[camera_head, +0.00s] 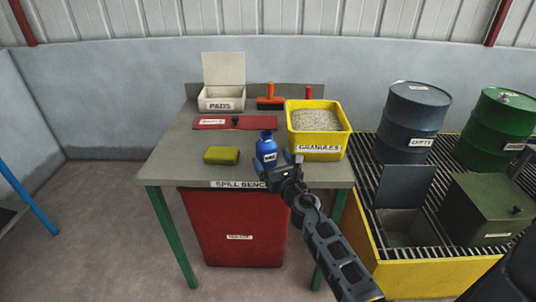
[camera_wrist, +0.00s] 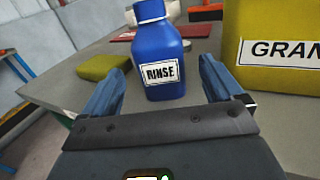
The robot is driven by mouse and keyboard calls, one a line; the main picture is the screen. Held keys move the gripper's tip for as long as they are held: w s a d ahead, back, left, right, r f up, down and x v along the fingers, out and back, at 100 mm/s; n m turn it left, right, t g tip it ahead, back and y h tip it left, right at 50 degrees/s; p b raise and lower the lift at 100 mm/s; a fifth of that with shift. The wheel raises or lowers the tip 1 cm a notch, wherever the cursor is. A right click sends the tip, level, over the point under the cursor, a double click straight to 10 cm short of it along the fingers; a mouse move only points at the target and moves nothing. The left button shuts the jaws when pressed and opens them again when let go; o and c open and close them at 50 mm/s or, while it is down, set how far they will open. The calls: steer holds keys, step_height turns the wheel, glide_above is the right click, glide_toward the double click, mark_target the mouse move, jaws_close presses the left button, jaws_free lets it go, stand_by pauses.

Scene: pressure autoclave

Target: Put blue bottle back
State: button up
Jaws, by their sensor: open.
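The blue bottle (camera_head: 266,152) stands upright on the grey spill bench near its front edge, with a white label. My gripper (camera_head: 278,168) is at the bench's front edge, just in front of the bottle. In the wrist view my gripper (camera_wrist: 160,88) is open, one finger to each side of the bottle's lower part; I cannot tell how far the fingers reach around it.
A yellow granules bin (camera_head: 318,147) stands close right of the bottle, a yellow-green sponge (camera_head: 222,155) to its left. Behind are a red mat (camera_head: 215,124), a pads box (camera_head: 222,98) and a red-handled brush (camera_head: 270,100). A drum pallet (camera_head: 372,252) lies right.

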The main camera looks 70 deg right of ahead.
steer(key=b+v, duration=0.1)
steer(key=v, duration=0.6)
steer(key=s+a+m+t+y, duration=0.1)
steer(key=s+a+m+y, duration=0.25)
steer(key=a, duration=0.45)
steer(key=s+a+m+t+y, duration=0.1)
steer(key=s+a+m+y, duration=0.1)
steer(key=a+m, duration=0.45)
steer(key=s+a+m+t+y, duration=0.1)
steer(key=s+a+m+y, duration=0.15)
steer(key=a, duration=0.75)
steer(key=s+a+r+m+g+y, duration=0.1)
steer(key=s+a+r+m+y, duration=0.3)
steer(key=s+a+r+m, duration=0.4)
steer(key=s+a+m, duration=0.2)
steer(key=s+m, duration=0.2)
steer(key=m, duration=0.2)
steer(key=shift+r+y, duration=0.4)
steer(key=shift+a+m, duration=0.15)
steer(key=shift+m, duration=0.1)
steer(key=shift+c, duration=0.3)
